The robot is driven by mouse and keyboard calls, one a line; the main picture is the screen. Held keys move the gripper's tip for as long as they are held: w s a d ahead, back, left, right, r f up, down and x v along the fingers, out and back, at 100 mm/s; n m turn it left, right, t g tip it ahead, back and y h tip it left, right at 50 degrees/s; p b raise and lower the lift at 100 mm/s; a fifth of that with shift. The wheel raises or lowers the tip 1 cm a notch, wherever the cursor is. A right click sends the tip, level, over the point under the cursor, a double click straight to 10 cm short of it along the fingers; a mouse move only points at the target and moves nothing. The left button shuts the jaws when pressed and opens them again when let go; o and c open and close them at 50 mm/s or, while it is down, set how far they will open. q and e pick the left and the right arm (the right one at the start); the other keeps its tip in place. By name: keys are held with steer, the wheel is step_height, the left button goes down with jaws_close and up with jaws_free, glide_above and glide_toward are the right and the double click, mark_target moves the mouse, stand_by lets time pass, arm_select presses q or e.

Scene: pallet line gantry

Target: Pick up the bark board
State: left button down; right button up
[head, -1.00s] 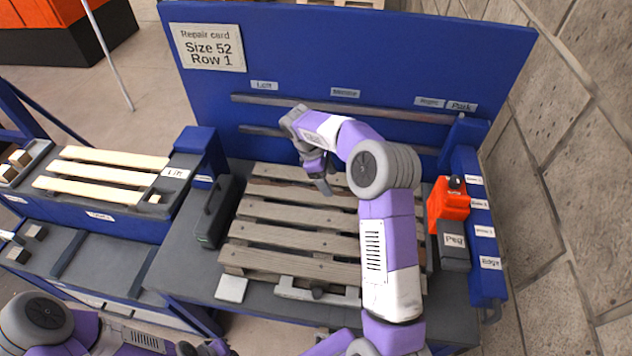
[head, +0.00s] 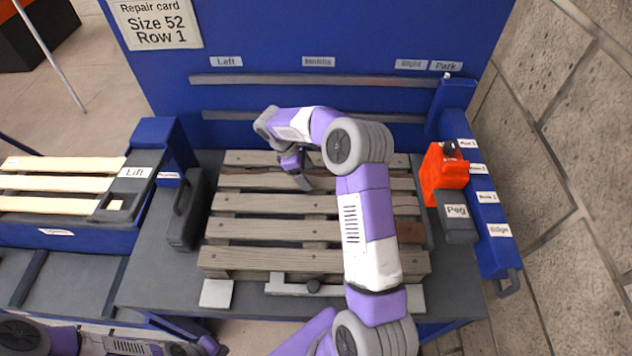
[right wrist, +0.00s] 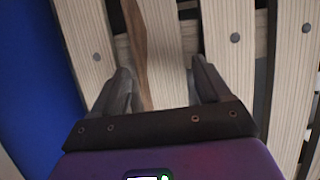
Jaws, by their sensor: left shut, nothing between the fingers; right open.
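A wooden pallet (head: 260,255) of several grey slats lies on the bench. Its second slat from the back has a dark brown, bark-like edge and looks like the bark board (head: 240,181). In the right wrist view the bark board (right wrist: 158,50) shows its brown edge on the left and runs between my fingers. My right gripper (head: 303,183) is open above this slat; its fingers (right wrist: 165,78) stand either side of the board. I cannot tell whether they touch it. My arm hides part of the pallet's right side. My left gripper (head: 205,347) is shut and empty at the bottom left.
A blue back panel (head: 340,30) with two grey rails stands behind the pallet. A dark case (head: 188,212) is left of it. An orange tool (head: 444,172) and a grey Peg box (head: 457,222) stand right. The lift (head: 60,190) holds pale boards at far left.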

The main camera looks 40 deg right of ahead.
steer(key=shift+x, duration=0.95)
steer(key=c, duration=0.9)
steer(key=shift+c, duration=0.5)
steer(key=shift+r, duration=0.15)
